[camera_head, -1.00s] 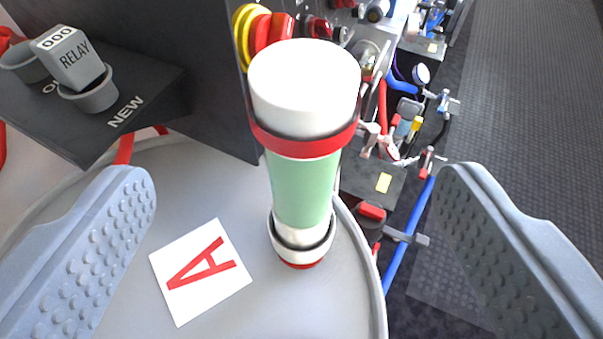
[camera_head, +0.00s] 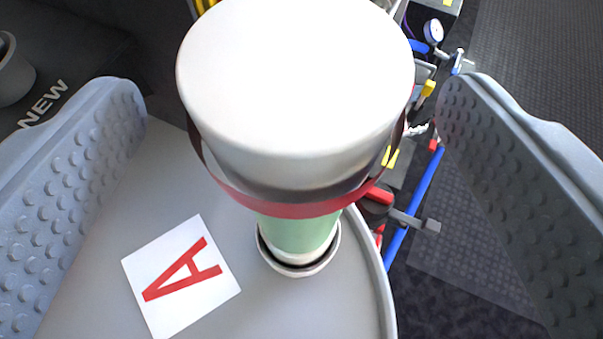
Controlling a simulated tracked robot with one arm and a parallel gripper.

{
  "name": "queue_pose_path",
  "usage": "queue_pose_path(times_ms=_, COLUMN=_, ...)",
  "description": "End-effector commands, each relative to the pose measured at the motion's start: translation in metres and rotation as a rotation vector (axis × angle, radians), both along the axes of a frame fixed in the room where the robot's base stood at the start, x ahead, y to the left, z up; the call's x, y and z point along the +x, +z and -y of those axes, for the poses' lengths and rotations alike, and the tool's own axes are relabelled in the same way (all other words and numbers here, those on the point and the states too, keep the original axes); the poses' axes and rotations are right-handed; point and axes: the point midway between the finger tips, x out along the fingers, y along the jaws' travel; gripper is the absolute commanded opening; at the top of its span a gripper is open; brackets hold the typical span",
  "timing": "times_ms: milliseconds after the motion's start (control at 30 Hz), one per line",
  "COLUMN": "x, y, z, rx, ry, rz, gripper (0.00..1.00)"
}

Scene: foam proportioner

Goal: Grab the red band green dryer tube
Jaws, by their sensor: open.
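The dryer tube (camera_head: 297,233) stands upright on a round grey table top (camera_head: 330,310). It has a wide white cap (camera_head: 295,75), a red band (camera_head: 280,208) under the cap and a green body. Its foot sits in a small white ring holder (camera_head: 300,270). The cap hides most of the green body. My gripper (camera_head: 292,95) is open, with one grey dimpled finger on each side of the tube. There is a clear gap between each finger and the tube, and neither touches it.
A white card with a red letter A (camera_head: 182,277) lies on the table left of the tube. A dark shelf marked NEW (camera_head: 45,105) with a grey cup (camera_head: 12,70) is at the upper left. Blue pipes and fittings (camera_head: 415,205) lie beyond the table's right edge.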

Motion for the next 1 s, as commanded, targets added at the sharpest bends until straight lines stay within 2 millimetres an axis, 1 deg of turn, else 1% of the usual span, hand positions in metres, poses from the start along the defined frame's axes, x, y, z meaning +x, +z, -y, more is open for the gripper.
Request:
queue_pose_path(times_ms=133, x=0.015, y=-0.009, z=-0.001, rx=0.0, ry=0.002, rz=-0.004, gripper=0.81)
queue_pose_path(times_ms=267, x=0.026, y=-0.012, z=-0.001, rx=0.0, ry=0.001, rz=-0.001, gripper=0.81)
queue_pose_path(times_ms=367, x=0.029, y=-0.013, z=-0.001, rx=-0.001, ry=0.0, rz=0.0, gripper=0.81)
queue_pose_path(times_ms=567, x=0.029, y=-0.014, z=-0.001, rx=-0.001, ry=0.0, rz=-0.001, gripper=0.81)
queue_pose_path(times_ms=600, x=0.029, y=-0.014, z=-0.001, rx=0.0, ry=0.0, rz=-0.001, gripper=0.7)
queue_pose_path(times_ms=667, x=0.029, y=-0.014, z=-0.001, rx=0.0, ry=0.0, rz=-0.001, gripper=0.53)
queue_pose_path(times_ms=700, x=0.029, y=-0.014, z=-0.001, rx=0.0, ry=0.0, rz=-0.001, gripper=0.42)
queue_pose_path(times_ms=767, x=0.029, y=-0.014, z=-0.001, rx=0.0, ry=0.0, rz=-0.001, gripper=0.25)
queue_pose_path(times_ms=800, x=0.029, y=-0.014, z=-0.001, rx=0.0, ry=0.0, rz=-0.001, gripper=0.14)
queue_pose_path(times_ms=833, x=0.029, y=-0.014, z=-0.001, rx=0.0, ry=0.0, rz=-0.001, gripper=0.06)
queue_pose_path(times_ms=867, x=0.029, y=-0.014, z=-0.001, rx=0.0, ry=0.0, rz=-0.001, gripper=0.03)
queue_pose_path(times_ms=1000, x=0.029, y=-0.014, z=-0.001, rx=0.0, ry=0.0, rz=-0.001, gripper=0.03)
